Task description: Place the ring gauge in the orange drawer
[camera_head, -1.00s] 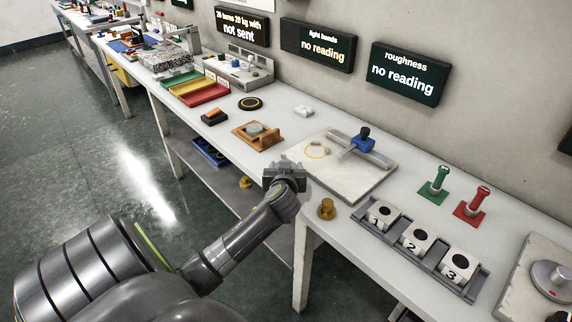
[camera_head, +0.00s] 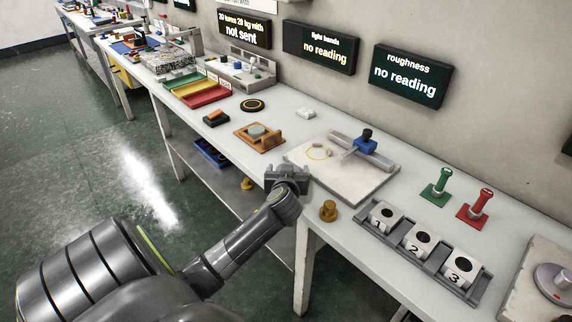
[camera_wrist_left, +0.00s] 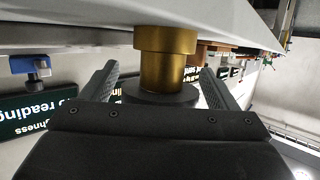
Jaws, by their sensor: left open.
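My left gripper (camera_head: 287,174) is open and empty at the front edge of the long white bench. In the left wrist view its fingers (camera_wrist_left: 160,88) stand apart, and a stepped brass piece (camera_wrist_left: 166,58) shows between them, upside down. The head view shows this brass piece (camera_head: 328,210) on the bench, right of the gripper. I cannot tell which thing is the ring gauge; a black disc with a yellow ring (camera_head: 252,105) lies farther back on the bench. A yellow-orange drawer front (camera_head: 125,78) shows under the far bench. My right gripper is out of view.
A pale plate (camera_head: 350,180) with a blue-topped fixture lies behind the brass piece. A grey rack (camera_head: 400,250) with numbered white blocks stands to the right, near green (camera_head: 437,188) and red (camera_head: 476,208) handles. A wooden holder (camera_head: 250,143) and coloured trays (camera_head: 205,96) lie to the left.

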